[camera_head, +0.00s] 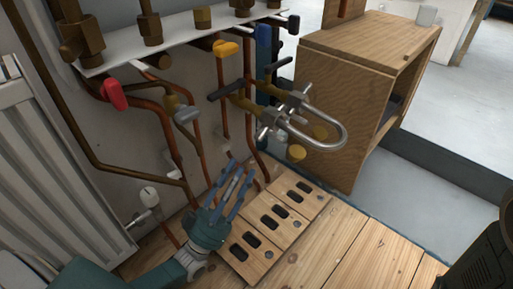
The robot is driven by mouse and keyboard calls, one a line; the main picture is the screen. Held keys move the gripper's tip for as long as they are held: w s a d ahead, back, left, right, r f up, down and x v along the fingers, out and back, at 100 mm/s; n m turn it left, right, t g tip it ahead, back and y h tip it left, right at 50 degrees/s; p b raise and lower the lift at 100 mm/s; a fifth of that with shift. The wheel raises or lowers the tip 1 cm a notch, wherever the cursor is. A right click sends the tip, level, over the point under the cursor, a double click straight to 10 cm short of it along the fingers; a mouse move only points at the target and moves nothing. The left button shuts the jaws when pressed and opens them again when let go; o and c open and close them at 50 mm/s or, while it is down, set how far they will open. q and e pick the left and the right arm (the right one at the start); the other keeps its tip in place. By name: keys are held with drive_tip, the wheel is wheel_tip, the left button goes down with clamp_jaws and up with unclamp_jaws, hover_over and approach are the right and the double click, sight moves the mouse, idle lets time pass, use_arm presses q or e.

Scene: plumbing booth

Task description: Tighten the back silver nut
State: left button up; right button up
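A silver U-shaped pipe (338,128) sticks out from the wall pipes at mid-picture. Its two ends meet winged silver nuts: the back silver nut (295,98) on the upper leg and the front silver nut (268,116) on the lower leg. I cannot tell how tight either nut is. My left gripper (238,172) has blue fingers spread apart with nothing between them. It points up and away from me, below and left of the nuts, clear of them, in front of the lower copper pipes. My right gripper does not show.
Valves with red (114,94), yellow (226,48) and grey handles crowd the wall left of the U-pipe. A white radiator (50,170) stands at left. A wooden box (335,105) is close on the right. A slotted wooden board (275,225) lies below on the planks.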

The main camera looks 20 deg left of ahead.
sight(256, 139)
use_arm(q)
drive_tip(key=b+x, duration=0.3)
drive_tip(key=x, duration=0.5)
drive_tip(key=shift+r, duration=0.2)
drive_tip(key=shift+w, duration=0.15)
clamp_jaws()
drive_tip(key=r+g+p, duration=0.1)
drive_tip(key=p, duration=0.4)
drive_tip(key=shift+s+p, duration=0.2)
drive_tip(key=shift+p, duration=0.1)
